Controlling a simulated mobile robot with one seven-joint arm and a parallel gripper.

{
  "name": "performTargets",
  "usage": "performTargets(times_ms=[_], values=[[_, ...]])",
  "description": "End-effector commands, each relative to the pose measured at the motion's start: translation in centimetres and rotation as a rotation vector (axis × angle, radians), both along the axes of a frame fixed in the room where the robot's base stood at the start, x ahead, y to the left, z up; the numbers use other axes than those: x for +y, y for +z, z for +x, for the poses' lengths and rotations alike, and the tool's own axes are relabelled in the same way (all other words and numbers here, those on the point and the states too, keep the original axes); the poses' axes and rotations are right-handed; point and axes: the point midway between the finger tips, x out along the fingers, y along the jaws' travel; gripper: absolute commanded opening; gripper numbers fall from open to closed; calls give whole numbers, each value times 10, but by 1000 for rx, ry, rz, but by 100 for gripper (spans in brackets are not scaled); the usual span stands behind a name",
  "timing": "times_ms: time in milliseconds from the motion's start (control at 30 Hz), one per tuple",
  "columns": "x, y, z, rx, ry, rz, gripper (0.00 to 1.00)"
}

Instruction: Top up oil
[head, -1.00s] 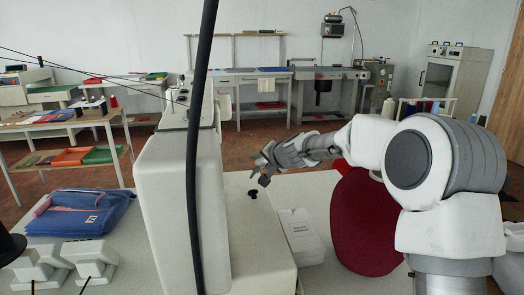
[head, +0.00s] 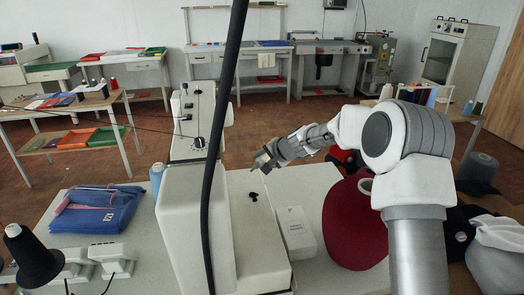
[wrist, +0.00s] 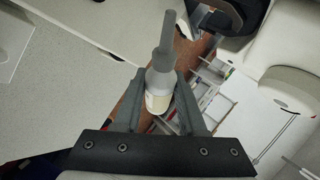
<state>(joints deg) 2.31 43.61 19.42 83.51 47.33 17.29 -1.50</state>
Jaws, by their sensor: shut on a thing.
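My gripper (wrist: 159,105) is shut on a small bottle (wrist: 162,78) with a pale body and a long grey nozzle in the wrist view. The nozzle points toward the top of that picture. In the head view my gripper (head: 264,158) is above the white table, to the right of the tall white sewing machine (head: 190,225). The bottle cannot be made out clearly there. Small black pieces (head: 254,196) sit on the machine's pale flat top, below and left of my gripper. An oil opening cannot be told for sure.
A white box (head: 295,232) and a dark red rounded object (head: 347,225) stand right of the machine. Blue folded cloth (head: 95,212) and a black thread cone (head: 32,258) are at left. A black vertical tube (head: 214,150) crosses the head view.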

Motion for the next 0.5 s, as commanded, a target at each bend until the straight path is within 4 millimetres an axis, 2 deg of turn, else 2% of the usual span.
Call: performTargets(times_ms=[33,500], values=[[0,9,1,14,-1,4,0],[0,17,0,164,0,56,0]])
